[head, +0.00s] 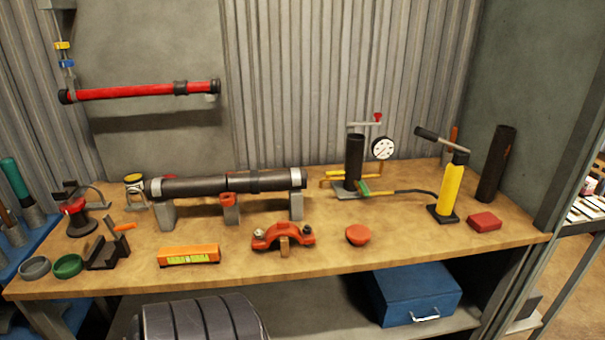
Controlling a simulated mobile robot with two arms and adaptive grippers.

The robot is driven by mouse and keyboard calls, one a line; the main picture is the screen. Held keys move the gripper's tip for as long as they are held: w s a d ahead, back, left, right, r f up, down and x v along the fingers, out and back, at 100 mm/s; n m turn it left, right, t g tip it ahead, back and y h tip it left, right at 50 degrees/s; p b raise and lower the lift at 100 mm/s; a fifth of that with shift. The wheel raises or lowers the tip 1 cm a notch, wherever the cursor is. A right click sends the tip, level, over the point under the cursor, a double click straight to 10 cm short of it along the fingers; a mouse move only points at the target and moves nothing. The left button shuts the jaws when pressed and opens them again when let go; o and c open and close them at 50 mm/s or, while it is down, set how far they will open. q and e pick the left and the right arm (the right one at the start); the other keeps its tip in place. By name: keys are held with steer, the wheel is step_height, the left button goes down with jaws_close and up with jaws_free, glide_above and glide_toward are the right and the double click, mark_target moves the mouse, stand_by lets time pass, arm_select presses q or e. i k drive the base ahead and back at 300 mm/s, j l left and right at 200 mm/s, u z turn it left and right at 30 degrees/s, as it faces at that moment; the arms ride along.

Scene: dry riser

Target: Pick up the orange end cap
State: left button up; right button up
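The orange end cap (358,235) is a small round orange-red piece with a flat top. It rests on the wooden workbench (330,262) near the front edge, right of the middle. Nothing touches it and its top is uncovered. Neither of my grippers is in view.
A red clamp (283,236) lies left of the cap, and an orange level (188,255) is farther left. Behind are a black pipe on supports (225,184) and a gauge stand (354,160). A yellow pump (450,188) and red block (484,221) stand right. Bench around the cap is clear.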

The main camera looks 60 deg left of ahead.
mark_target(358, 236)
steer(key=u, duration=1.6)
